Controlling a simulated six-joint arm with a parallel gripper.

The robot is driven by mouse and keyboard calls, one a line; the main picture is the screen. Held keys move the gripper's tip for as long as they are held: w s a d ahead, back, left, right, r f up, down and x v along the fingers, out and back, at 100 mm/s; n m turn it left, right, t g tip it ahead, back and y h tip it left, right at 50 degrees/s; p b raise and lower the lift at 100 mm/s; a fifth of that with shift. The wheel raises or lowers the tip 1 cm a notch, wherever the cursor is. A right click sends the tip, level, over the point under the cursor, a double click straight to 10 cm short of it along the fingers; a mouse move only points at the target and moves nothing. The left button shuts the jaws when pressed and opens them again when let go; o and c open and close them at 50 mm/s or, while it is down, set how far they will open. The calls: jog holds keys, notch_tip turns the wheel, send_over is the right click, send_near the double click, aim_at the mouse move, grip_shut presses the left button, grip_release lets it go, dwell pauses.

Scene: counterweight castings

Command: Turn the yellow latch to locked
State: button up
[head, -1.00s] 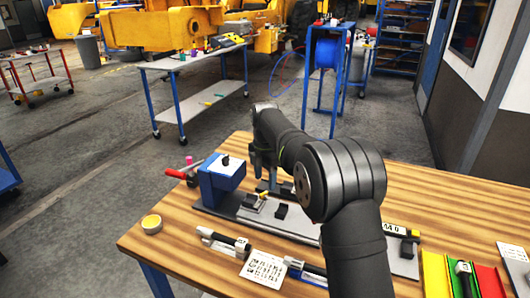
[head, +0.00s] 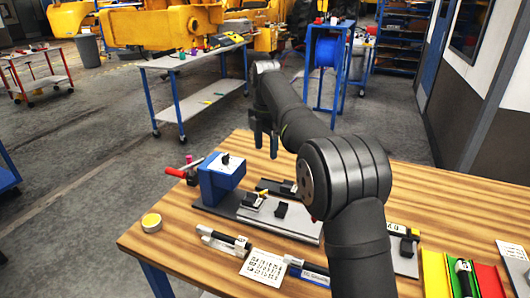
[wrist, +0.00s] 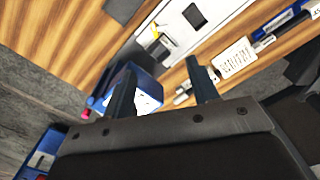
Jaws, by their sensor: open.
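The small yellow latch (head: 263,193) sits by a black block on the grey fixture plate (head: 232,212), just right of the blue box (head: 221,180). In the wrist view a small yellow piece, apparently the latch (wrist: 156,35), shows beyond my fingers on the pale plate. My gripper (head: 264,145) hangs above and behind the fixture, apart from the latch. In the wrist view my gripper (wrist: 161,65) has its two fingers spread with nothing between them. The latch is too small to read its exact angle.
A red-handled tool (head: 178,173) sticks out left of the blue box. A tape roll (head: 152,222) lies near the table's left edge. A printed card (head: 264,268) and pen-like tools lie in front. Coloured trays (head: 436,275) stand at the right.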

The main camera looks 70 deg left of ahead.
aim_at(266, 195)
notch_tip(266, 195, down, 17)
jog(key=shift+f, duration=0.2)
dwell(0.4)
